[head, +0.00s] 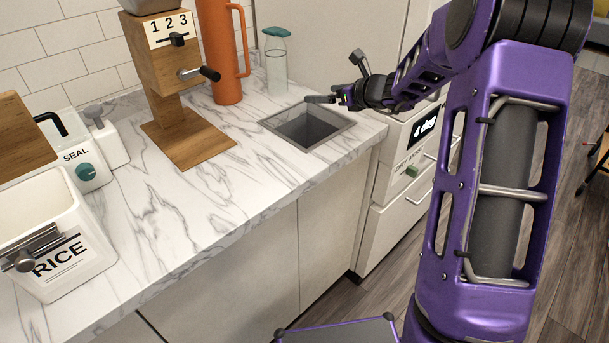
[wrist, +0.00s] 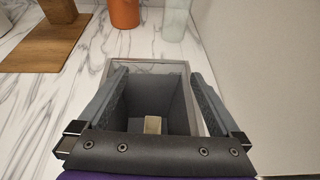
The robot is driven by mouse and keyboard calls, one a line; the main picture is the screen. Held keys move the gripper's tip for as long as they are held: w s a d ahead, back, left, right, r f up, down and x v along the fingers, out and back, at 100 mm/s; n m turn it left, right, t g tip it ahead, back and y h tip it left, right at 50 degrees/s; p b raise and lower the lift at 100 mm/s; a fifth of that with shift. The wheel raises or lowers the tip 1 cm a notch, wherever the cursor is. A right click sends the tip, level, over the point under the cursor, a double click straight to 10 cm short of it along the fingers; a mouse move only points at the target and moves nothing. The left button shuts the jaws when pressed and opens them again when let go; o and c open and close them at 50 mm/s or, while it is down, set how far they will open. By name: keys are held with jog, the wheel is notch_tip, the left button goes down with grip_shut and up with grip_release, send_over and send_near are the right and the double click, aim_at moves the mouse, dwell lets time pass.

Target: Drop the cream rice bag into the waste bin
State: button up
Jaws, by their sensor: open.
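The waste bin is a grey square well (head: 308,126) sunk into the marble counter; its rim and inner walls also show in the wrist view (wrist: 150,67). A small cream block, which looks like the rice bag (wrist: 153,124), lies deep inside the well, apart from my fingers. The bag cannot be seen in the head view. My gripper (head: 335,80) is at the bin's right back edge in the head view. In the wrist view my gripper (wrist: 160,72) is open, its fingers spread over the opening with nothing held between them.
A wooden dispenser marked 1 2 3 (head: 165,70), an orange jug (head: 220,55) and a clear bottle (head: 275,68) stand behind and left of the bin. A white RICE container (head: 65,260) and a SEAL device (head: 85,165) stand at left. The counter's middle is clear.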

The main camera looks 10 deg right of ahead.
jog(key=v, duration=1.2)
jog(key=shift+p, duration=0.4)
